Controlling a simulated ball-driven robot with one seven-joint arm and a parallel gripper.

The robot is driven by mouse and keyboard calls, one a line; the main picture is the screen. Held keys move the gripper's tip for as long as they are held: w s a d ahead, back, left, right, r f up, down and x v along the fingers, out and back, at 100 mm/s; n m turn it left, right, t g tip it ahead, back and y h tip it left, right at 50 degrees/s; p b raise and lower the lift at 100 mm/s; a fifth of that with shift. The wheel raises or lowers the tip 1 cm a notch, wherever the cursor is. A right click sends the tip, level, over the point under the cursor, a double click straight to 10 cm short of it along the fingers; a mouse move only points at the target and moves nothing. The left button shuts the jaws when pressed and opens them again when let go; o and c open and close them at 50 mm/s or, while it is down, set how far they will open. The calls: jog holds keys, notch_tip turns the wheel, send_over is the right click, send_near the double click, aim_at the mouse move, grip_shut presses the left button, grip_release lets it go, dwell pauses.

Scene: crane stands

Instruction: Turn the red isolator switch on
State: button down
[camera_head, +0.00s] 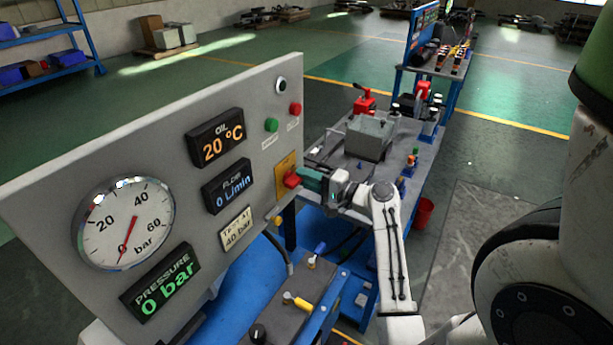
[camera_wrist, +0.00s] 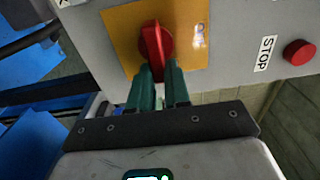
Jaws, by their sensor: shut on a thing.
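The red isolator switch (camera_wrist: 153,47) sits on a yellow plate (camera_wrist: 120,22) on the grey panel. Its handle stands roughly upright in the wrist view. My gripper (camera_wrist: 159,72) has its two green fingers on either side of the handle's lower end, shut on it. In the head view the switch (camera_head: 291,180) shows at the panel's right edge, with my gripper (camera_head: 302,179) reaching it from the right. The fingers partly hide the lower part of the switch.
A red stop button (camera_wrist: 299,52) is beside the yellow plate. The panel (camera_head: 75,180) carries a pressure gauge (camera_head: 125,222) and displays reading 20 °C, 0 L/min and 0 bar. A grey bench (camera_head: 340,140) with several parts stands behind my arm. Valves with yellow and blue handles are below.

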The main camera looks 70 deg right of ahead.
jog(key=shift+f, duration=0.1)
jog(key=c, duration=1.1)
grip_release()
jog(key=b+v, duration=0.2)
jog(key=v, duration=0.9)
jog(key=shift+b, duration=0.35)
jog(key=shift+w, duration=0.1)
jog(key=w+a+f+n+g+y, duration=0.3)
jog(key=w+a+f+n+g, duration=0.15)
jog(key=a+f, duration=0.45)
jog(key=w+a+f+n+g+y, duration=0.35)
jog(key=a+f+n, duration=0.25)
jog(key=a, duration=0.5)
jog(key=s+a+f+n+g+h, duration=0.1)
jog(key=s+a+n+g, duration=0.1)
jog(key=a+n+g, duration=0.1)
jog(key=s+a+f+n+g, duration=0.2)
jog(key=s+a+n, duration=0.1)
jog(key=a, duration=0.2)
jog(key=s+a+f+n+g+h, duration=0.1)
jog(key=s+a+n+g, duration=0.2)
jog(key=a, duration=0.1)
jog(key=shift+s+f+n+g+h, duration=0.2)
jog(key=shift+f+n+g+h, duration=0.1)
jog(key=shift+n+h, duration=0.05)
